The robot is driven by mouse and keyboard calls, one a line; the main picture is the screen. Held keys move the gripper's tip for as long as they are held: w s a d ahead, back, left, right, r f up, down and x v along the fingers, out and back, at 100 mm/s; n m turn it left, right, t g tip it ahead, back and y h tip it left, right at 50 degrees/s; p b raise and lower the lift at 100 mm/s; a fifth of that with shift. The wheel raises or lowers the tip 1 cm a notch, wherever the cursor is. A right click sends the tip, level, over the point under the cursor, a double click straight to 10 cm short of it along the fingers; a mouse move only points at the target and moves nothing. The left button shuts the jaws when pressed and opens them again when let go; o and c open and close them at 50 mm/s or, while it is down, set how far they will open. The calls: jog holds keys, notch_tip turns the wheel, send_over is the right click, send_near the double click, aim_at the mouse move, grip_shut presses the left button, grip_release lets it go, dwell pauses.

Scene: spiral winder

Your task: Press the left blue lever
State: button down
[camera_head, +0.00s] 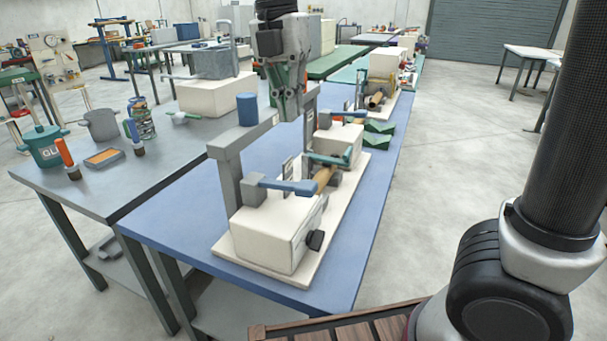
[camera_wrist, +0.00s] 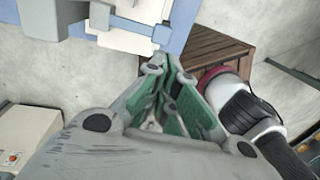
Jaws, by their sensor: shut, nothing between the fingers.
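The spiral winder stands on the blue table, with a cream box (camera_head: 270,232) at its near end. The left blue lever (camera_head: 290,186) runs from a grey block (camera_head: 252,191) on top of this box toward a brown roll (camera_head: 323,180). A second, teal lever (camera_head: 328,159) lies behind it. My gripper (camera_head: 290,116) hangs fingers down above the winder, well above the blue lever and apart from it. Its green-padded fingers are shut and empty, and they also show in the wrist view (camera_wrist: 168,66).
A black knob (camera_head: 315,240) sits on the box's right side. Green wedges (camera_head: 379,127) lie farther back. The blue table (camera_head: 180,228) is clear at the front left.

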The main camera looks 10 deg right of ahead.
aim_at(306, 189)
jog(key=shift+f, duration=0.1)
jog(key=f, duration=0.4)
jog(key=d+f, duration=0.1)
jog(key=f, duration=0.4)
jog(key=s+f, duration=0.1)
jog(key=f, duration=0.3)
jog(key=shift+d+f, duration=0.25)
jog(key=shift+f, duration=0.1)
jog(key=shift+s+d+f, duration=0.15)
jog(key=shift+d+f, duration=0.05)
jog(key=shift+f, duration=0.5)
jog(key=shift+s+d+f, duration=0.15)
jog(key=shift+f, duration=0.55)
jog(key=shift+s+d+f, duration=0.15)
jog(key=shift+d+f, duration=0.05)
jog(key=shift+f, duration=0.5)
